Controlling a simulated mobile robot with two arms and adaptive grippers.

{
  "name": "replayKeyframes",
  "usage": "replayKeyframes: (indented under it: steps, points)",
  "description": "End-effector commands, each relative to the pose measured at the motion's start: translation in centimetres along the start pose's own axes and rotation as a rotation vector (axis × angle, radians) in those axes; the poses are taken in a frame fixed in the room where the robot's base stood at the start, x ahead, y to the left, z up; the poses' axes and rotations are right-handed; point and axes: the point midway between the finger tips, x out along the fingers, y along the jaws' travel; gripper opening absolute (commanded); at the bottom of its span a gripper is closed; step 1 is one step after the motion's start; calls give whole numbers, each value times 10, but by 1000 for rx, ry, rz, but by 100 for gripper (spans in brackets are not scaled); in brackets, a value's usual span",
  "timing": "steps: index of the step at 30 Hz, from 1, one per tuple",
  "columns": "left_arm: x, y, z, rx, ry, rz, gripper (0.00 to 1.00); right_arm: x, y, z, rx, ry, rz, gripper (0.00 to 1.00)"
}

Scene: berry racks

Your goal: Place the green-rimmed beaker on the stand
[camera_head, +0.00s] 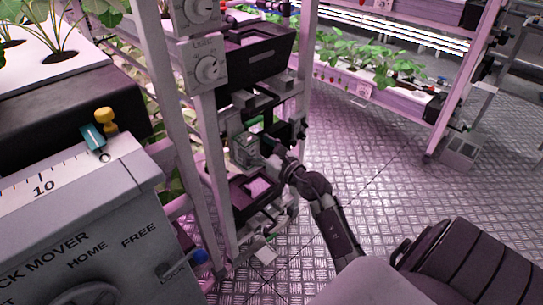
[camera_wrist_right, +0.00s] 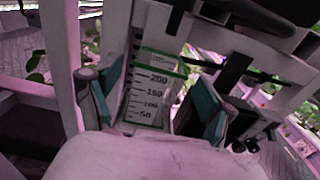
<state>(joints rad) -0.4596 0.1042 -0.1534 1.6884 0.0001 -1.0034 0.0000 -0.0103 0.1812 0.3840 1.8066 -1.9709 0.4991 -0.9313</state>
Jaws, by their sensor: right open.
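The beaker (camera_wrist_right: 153,92) is clear, with a green rim and volume marks from 50 upward, and looks upright in the right wrist view. In the head view it appears as a small clear vessel (camera_head: 245,150) inside the rack. My right gripper (camera_wrist_right: 157,98) is open, with one teal-padded finger on each side of the beaker. The gripper (camera_head: 268,152) reaches into the rack from the right in the head view. I cannot make out the stand clearly or tell what the beaker rests on. My left gripper is not in view.
Rack posts (camera_head: 212,160) stand close to the left of the gripper. A black tray (camera_head: 258,55) is above and another black bin (camera_head: 254,192) is below. A grey control box (camera_head: 90,235) fills the lower left.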

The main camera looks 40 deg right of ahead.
Motion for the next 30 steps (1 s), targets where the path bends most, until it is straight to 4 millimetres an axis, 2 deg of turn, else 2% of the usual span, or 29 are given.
replayKeyframes:
  steps: [1,6,9,14,17,20,23,25,26,28,30]
  points:
    - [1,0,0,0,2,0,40,-14,0,0,-2,4,1,82]
    - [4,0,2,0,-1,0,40,-49,0,-2,0,4,1,82]
    - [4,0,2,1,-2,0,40,-65,0,-1,-1,3,1,82]
    - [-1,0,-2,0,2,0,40,-79,0,-1,6,-1,0,82]
    - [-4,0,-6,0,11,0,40,-81,3,-2,109,-30,-10,82]
    - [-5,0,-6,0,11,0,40,-81,7,-11,395,-94,-54,82]
    - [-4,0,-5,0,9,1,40,-85,4,-43,856,-156,-168,82]
    - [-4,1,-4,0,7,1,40,-94,4,-87,1218,-172,-307,82]
    - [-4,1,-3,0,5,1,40,-100,6,-110,1368,-170,-381,82]
    - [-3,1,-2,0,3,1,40,-120,19,-172,1696,-150,-591,82]
    - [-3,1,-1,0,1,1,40,-148,44,-233,1965,-112,-836,82]
